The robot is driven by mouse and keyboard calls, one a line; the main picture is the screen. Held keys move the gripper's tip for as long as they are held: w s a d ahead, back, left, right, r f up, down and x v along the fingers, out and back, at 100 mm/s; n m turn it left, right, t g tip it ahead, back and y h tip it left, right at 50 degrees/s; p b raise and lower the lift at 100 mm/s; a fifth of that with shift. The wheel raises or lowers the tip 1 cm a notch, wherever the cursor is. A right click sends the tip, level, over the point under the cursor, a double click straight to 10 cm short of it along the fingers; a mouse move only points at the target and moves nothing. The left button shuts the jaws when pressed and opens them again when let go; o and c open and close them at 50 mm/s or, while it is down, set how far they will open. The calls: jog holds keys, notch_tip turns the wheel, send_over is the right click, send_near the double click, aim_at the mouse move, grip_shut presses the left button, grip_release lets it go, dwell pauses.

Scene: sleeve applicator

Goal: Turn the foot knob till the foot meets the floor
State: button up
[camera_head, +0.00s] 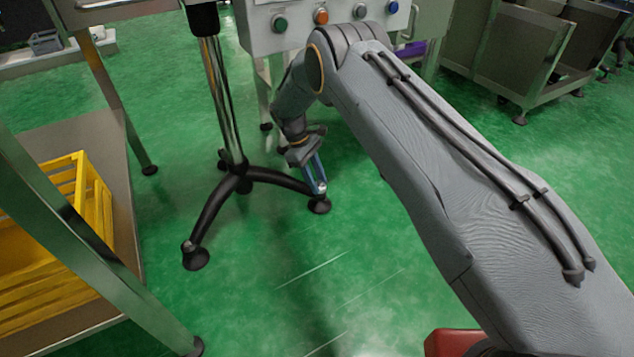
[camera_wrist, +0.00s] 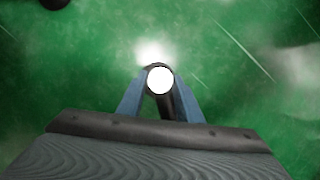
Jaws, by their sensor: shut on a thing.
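A black tripod-style stand (camera_head: 240,180) with a chrome post stands on the green floor. One of its legs reaches right to a round foot (camera_head: 319,206), with a small bright knob (camera_head: 321,187) above it. My gripper (camera_head: 318,180) points down at this leg end, its blue fingers shut on the knob. In the wrist view the knob's white round top (camera_wrist: 160,79) sits between the two blue fingertips (camera_wrist: 159,90), with the dark leg running below it. The foot itself is hidden in the wrist view. I cannot tell whether the foot touches the floor.
A second leg ends in a foot (camera_head: 195,256) at the front left. A steel table with a yellow crate (camera_head: 60,240) stands at the left. A control box with coloured buttons (camera_head: 300,25) is behind the stand. The floor in front of the stand is clear.

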dwell(0.4)
jog(key=o, duration=1)
jog(key=shift+o, duration=0.2)
